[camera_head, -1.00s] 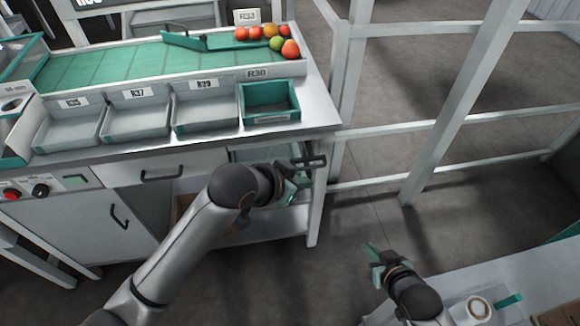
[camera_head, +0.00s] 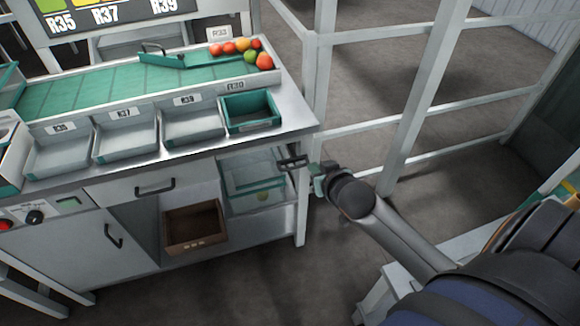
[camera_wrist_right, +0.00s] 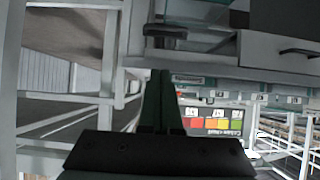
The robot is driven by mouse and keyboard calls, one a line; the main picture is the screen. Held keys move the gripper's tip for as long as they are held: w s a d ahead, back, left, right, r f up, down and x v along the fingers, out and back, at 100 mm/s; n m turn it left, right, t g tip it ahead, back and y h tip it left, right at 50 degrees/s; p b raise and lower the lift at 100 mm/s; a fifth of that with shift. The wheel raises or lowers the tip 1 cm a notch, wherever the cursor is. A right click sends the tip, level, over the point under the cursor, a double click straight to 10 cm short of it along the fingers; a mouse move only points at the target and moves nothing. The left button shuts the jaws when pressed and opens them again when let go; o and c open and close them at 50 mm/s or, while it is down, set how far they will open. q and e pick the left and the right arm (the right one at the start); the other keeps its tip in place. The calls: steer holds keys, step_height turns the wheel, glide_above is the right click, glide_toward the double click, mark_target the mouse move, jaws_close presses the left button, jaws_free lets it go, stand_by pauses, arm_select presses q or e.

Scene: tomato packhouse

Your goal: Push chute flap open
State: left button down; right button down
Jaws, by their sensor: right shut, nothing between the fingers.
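The chute under the right end of the sorting bench shows a pale see-through panel (camera_head: 250,172); I take this as the flap, and cannot tell how far it stands open. A dark bar-like handle (camera_head: 292,162) sticks out at its right side. My right gripper (camera_head: 314,172) is just right of this bar, its green fingers shut and empty; I cannot tell whether they touch it. In the right wrist view the shut fingers (camera_wrist_right: 160,78) point toward a dark bar (camera_wrist_right: 165,31). My left gripper is out of view.
A round yellowish fruit (camera_head: 262,196) lies low behind the panel. A brown crate (camera_head: 194,245) sits on the lower shelf. A bench leg (camera_head: 301,215) stands close to my right gripper. Grey bins and a green bin (camera_head: 250,124) line the bench top.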

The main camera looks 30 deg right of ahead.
steer(key=b, duration=0.1)
glide_above(302, 166)
steer(key=s+a, duration=0.2)
steer(key=s, duration=0.1)
step_height(302, 166, down, 5)
steer(key=shift+w+d+f+b, duration=0.1)
steer(key=shift+w+f, duration=0.1)
steer(key=shift+f, duration=0.5)
steer(key=shift+w+d+f+b, duration=0.1)
steer(key=shift+w+f, duration=0.1)
steer(key=shift+f, duration=0.5)
steer(key=shift+w+d+f+b, duration=0.1)
steer(key=shift+w+f, duration=0.1)
steer(key=shift+f, duration=0.5)
